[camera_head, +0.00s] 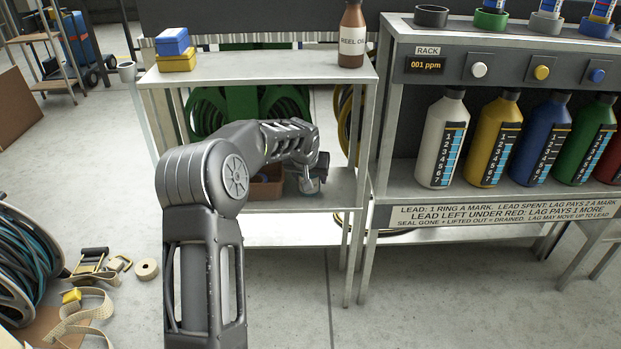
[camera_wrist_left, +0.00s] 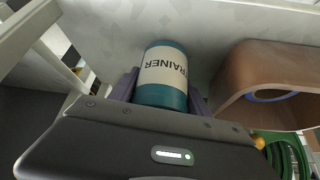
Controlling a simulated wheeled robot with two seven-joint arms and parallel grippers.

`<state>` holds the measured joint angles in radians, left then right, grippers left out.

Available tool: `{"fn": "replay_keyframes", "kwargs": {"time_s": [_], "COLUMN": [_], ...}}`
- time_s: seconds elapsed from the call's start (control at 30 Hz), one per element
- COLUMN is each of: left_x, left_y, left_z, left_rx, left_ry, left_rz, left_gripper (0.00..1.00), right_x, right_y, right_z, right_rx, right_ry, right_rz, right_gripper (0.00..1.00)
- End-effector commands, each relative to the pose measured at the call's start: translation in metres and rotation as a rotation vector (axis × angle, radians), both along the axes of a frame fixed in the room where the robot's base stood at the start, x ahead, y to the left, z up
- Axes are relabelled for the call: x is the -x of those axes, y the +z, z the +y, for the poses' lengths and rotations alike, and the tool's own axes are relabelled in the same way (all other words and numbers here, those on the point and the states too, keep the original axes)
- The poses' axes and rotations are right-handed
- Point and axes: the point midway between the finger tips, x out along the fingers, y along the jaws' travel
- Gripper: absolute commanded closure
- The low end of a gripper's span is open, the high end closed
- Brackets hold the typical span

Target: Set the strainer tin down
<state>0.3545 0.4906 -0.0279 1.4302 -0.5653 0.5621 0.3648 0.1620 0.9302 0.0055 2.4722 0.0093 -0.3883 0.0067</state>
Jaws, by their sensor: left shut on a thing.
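The strainer tin (camera_wrist_left: 165,72) is teal with a cream label, of which "TRAINER" can be read. In the left wrist view it sits between the two fingers of my left gripper (camera_wrist_left: 162,98), which is shut on it. In the head view my left gripper (camera_head: 314,178) reaches to the lower shelf (camera_head: 300,203) of the left rack, at its right part. The tin is mostly hidden there by the gripper. I cannot tell whether its base touches the shelf. My right gripper is not in view.
A brown open box (camera_wrist_left: 235,85) stands close beside the tin; it also shows in the head view (camera_head: 267,187). A rack post (camera_head: 367,160) stands close to the right of the gripper. A reel oil bottle (camera_head: 352,35) and stacked boxes (camera_head: 175,50) stand on the top shelf.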

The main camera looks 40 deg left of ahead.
Motion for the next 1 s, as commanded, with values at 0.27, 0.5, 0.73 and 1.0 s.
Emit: {"fn": "replay_keyframes", "kwargs": {"time_s": [0.27, 0.5, 0.73, 1.0], "left_x": [0.000, 0.000, 0.000, 0.007], "left_y": [-0.003, -0.003, -0.003, 0.017], "left_z": [0.000, 0.000, 0.000, -0.004], "left_rx": [0.000, 0.000, 0.000, -0.001], "left_ry": [0.000, 0.000, 0.000, -0.001], "left_rz": [0.000, 0.001, 0.000, -0.002], "left_gripper": [0.42, 0.23, 0.23, 0.23], "right_x": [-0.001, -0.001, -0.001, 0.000], "right_y": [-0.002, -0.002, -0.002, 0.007], "right_z": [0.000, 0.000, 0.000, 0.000], "right_rx": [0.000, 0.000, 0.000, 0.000], "right_ry": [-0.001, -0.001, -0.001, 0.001], "right_rz": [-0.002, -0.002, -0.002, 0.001], "right_gripper": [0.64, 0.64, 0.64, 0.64]}}
